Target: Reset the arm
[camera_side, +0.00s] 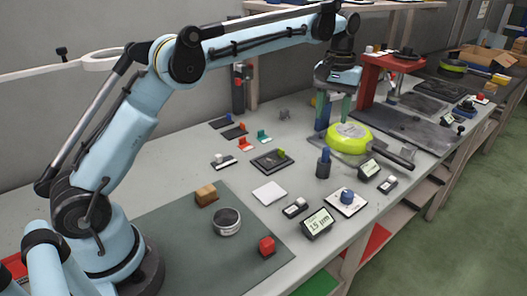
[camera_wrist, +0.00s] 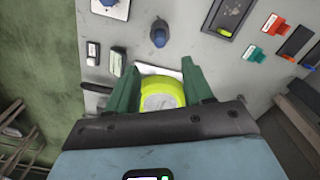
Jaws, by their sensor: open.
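My gripper (camera_side: 335,112) hangs at the end of my outstretched arm, fingers pointing down, over the far part of the bench. In the wrist view its two green fingers (camera_wrist: 161,72) stand well apart. A lime-green pan (camera_side: 348,144) with a pale round face and a dark handle pointing right lies just in front of the fingers in the side view. In the wrist view the pan (camera_wrist: 163,96) shows between the fingers, partly hidden by the gripper body. I cannot tell whether the fingers touch it.
A red press-like stand (camera_side: 391,62) rises close to the right of my gripper. A dark conveyor (camera_side: 400,128) runs behind the pan. Small displays, switches and a blue knob (camera_side: 347,196) sit on the bench in front. A green mat (camera_side: 175,250) near my base holds several small items.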

